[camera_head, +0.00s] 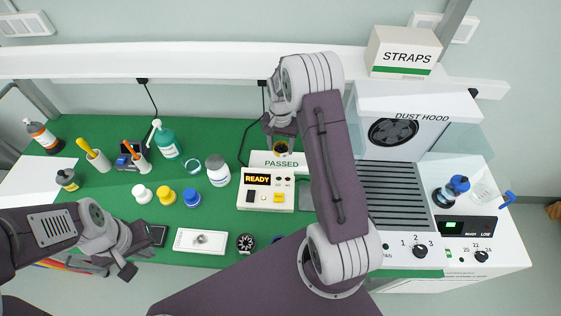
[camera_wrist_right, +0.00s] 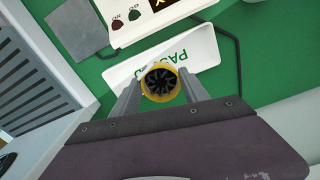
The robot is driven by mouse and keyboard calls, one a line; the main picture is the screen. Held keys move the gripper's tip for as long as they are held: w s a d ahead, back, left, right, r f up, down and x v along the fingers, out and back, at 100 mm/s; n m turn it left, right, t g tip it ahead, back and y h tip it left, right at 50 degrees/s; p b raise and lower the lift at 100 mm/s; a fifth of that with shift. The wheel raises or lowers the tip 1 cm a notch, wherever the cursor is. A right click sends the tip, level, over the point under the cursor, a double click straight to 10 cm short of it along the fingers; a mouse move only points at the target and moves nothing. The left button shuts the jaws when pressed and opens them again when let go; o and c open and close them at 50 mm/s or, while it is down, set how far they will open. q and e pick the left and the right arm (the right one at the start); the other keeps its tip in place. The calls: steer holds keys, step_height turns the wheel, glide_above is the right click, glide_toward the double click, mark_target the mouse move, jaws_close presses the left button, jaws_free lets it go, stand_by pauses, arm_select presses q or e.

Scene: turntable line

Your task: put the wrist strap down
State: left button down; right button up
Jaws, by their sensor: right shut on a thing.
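My right gripper (camera_head: 282,140) is shut on a round yellow-rimmed part (camera_wrist_right: 161,83) with dark vanes inside. In the right wrist view the part sits between the two fingertips, over the edge of a white surface marked PASSED (camera_wrist_right: 199,48). I cannot tell whether it touches that surface. A box marked STRAPS (camera_head: 404,52) stands on the shelf. My left gripper (camera_head: 139,250) is open and empty near the mat's front edge.
A tester (camera_head: 267,190) showing READY stands in front of the PASSED surface. Bottles, pen cups and several coloured caps stand on the left of the green mat (camera_head: 110,195). The dust hood (camera_head: 415,117) and a slatted grille (camera_head: 392,195) are on the right.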

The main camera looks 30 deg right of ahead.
mark_target(282, 148)
step_height(282, 148, down, 4)
steer(key=shift+s+d+r, duration=0.1)
steer(key=shift+d+r, duration=0.05)
step_height(282, 148, down, 3)
steer(key=shift+s+f+p, duration=0.1)
steer(key=shift+f+p, duration=0.05)
steer(key=shift+p, duration=0.35)
steer(key=shift+f, duration=0.45)
steer(key=shift+f, duration=0.15)
steer(key=o, duration=1.3)
steer(key=shift+o, duration=0.8)
